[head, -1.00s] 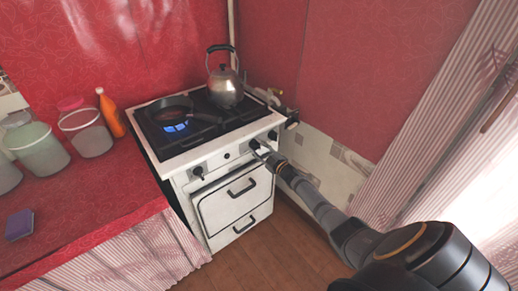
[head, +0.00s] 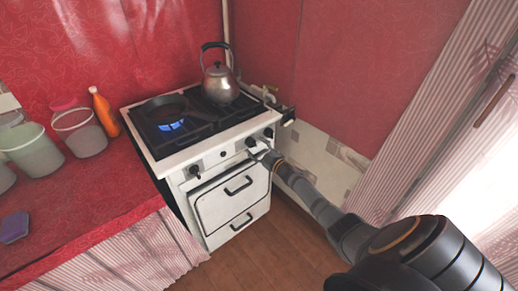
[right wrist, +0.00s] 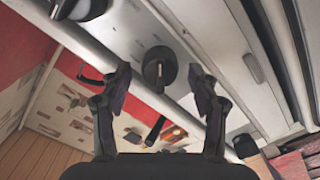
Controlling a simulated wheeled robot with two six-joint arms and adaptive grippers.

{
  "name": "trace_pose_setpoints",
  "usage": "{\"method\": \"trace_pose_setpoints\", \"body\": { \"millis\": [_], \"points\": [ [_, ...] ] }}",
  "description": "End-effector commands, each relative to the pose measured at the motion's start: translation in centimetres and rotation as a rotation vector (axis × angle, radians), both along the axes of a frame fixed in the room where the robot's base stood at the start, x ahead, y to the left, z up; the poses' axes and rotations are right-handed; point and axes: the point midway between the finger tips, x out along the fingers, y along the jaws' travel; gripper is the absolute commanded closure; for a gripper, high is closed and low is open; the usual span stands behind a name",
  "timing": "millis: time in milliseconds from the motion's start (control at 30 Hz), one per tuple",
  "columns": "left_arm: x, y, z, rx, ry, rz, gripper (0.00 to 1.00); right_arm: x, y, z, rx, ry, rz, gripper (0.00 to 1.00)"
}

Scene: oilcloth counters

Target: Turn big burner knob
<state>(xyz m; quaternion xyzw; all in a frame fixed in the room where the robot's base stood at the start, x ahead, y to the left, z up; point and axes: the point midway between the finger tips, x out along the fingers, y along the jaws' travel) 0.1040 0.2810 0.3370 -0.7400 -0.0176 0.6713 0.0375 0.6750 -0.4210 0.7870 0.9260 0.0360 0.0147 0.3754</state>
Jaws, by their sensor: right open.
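The white stove (head: 180,165) stands in the corner, with several dark knobs along its front panel. A dark knob (head: 250,142) on the right part of the panel is close to my right gripper (head: 260,155). In the right wrist view, my right gripper (right wrist: 165,80) is open and empty. A round black knob (right wrist: 158,68) with a raised grip shows between its two fingers, apart from both. Another knob (right wrist: 85,8) is partly cut off at the top left there. I cannot tell which knob is the big one. My left gripper is not in view.
A blue flame (head: 172,126) burns by the dark pan (head: 163,107) on the stove. A metal kettle (head: 220,84) stands at the back. Buckets and an orange bottle (head: 104,111) stand on the red counter (head: 80,205).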

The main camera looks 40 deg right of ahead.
Motion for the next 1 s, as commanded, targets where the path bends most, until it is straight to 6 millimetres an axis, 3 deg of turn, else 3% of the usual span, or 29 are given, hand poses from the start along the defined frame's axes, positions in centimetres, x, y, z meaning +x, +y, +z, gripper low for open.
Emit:
{"method": "trace_pose_setpoints", "body": {
  "millis": [167, 400, 533, 700, 1000],
  "points": [
    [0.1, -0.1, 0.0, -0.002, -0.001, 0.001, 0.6, -2.6, -0.2, -0.2, -0.003, 0.004, 0.003, 0.39],
    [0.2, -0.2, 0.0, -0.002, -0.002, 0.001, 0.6, -8.3, -0.6, -0.2, -0.002, 0.005, 0.003, 0.39],
    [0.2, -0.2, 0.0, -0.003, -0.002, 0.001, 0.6, -10.4, -0.8, -0.2, -0.002, 0.004, 0.003, 0.39],
    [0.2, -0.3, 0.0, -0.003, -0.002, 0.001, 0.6, -11.7, -0.9, -0.1, 0.0, 0.002, 0.001, 0.39],
    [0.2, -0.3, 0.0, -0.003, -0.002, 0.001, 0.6, -11.8, -0.9, -0.1, 0.0, 0.001, 0.0, 0.39]
  ]
}}
